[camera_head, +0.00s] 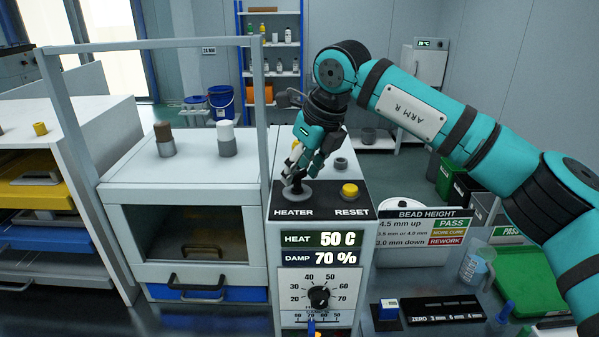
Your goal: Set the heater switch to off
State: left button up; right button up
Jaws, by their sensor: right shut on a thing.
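The heater switch (297,196) is a dark knob on a round base on top of the control panel, above the "HEATER" label. My right gripper (295,178) comes down from above and is shut on the switch, its fingers hiding most of the knob. Which way the switch is turned cannot be told. The control panel (279,268) shows "HEAT 50 C" and "DAMP 70 %" on its displays. My left gripper is not in view.
A yellow reset button (349,190) sits just right of the switch. The glass-fronted chamber (115,194) with a grey frame (52,90) stands left of the panel. A bead height sign (424,227) stands to the right. A dial (319,297) is on the panel's front.

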jog(key=n, duration=0.1)
jog(key=n+g+p, duration=0.1)
jog(key=n, duration=0.1)
jog(key=shift+w+r+n+y+p, duration=0.2)
jog(key=shift+n+y+p, duration=0.1)
jog(key=shift+y, duration=0.1)
jog(key=n+g+p, duration=0.2)
jog(key=n+p, duration=0.1)
jog(key=n, duration=0.1)
jog(key=shift+w+d+f+n, duration=0.1)
jog(key=shift+n, duration=0.3)
jog(key=o, duration=1.2)
jog(key=shift+c, duration=0.2)
jog(key=v, duration=1.2)
jog(key=shift+w, duration=0.15)
jog(key=shift+d+f, duration=0.1)
